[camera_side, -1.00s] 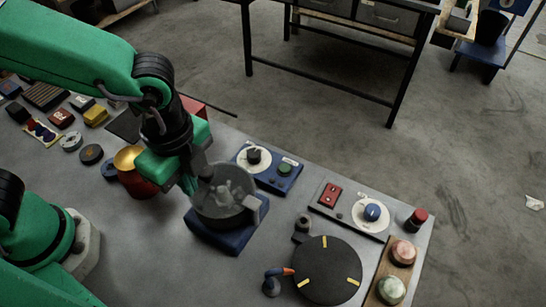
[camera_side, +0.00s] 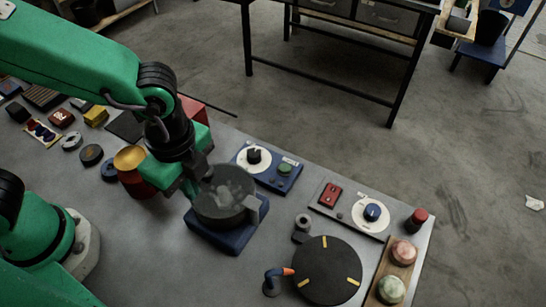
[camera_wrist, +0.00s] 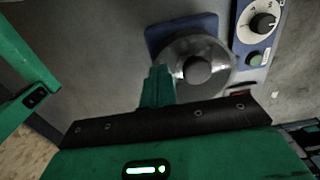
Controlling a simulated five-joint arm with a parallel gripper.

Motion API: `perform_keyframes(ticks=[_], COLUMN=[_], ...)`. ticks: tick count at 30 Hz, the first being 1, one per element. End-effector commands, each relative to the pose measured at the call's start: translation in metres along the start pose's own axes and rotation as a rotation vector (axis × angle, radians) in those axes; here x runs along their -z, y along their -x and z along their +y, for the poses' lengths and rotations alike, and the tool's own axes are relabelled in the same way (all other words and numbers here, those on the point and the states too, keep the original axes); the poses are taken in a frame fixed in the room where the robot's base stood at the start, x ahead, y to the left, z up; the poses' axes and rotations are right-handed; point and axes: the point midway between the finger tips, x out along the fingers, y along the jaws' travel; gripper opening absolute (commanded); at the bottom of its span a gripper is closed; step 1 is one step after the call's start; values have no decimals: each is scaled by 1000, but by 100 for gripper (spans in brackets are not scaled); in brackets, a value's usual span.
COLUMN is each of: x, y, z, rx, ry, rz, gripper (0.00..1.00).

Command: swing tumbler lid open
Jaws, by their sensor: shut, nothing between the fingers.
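The tumbler is a round dark grey drum (camera_side: 222,213) on a blue base (camera_side: 226,238). Its top looks hazy and see-through, with pale lumps showing beneath; I take this to be the lid (camera_side: 228,184). In the wrist view the round, glassy tumbler top (camera_wrist: 218,70) has a dark disc at its middle. I cannot tell exactly how far the lid is tilted. My gripper (camera_side: 190,189) is shut and empty, at the drum's left edge. In the wrist view its green fingers (camera_wrist: 157,88) overlap the tumbler's left rim; contact is unclear.
A blue panel with a dial (camera_side: 254,155) stands behind the tumbler. A red pot with a gold top (camera_side: 129,158) is close on the gripper's left. A black turntable (camera_side: 327,272) and a blue-orange lever (camera_side: 273,281) are to the front right. Several small items line the left.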

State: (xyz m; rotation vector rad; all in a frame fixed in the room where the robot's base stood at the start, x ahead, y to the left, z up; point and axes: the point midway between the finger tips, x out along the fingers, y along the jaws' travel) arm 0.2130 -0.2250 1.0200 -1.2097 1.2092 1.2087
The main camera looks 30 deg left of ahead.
Motion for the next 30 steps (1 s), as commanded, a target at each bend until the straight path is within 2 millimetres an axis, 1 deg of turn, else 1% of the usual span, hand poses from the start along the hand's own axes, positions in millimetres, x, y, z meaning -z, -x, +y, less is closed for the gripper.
perform_keyframes(ticks=[7,30], x=[0,0], y=[-6,2], z=[0,0], rx=[-1,0], ry=[0,0], rz=[-1,0], gripper=[0,0])
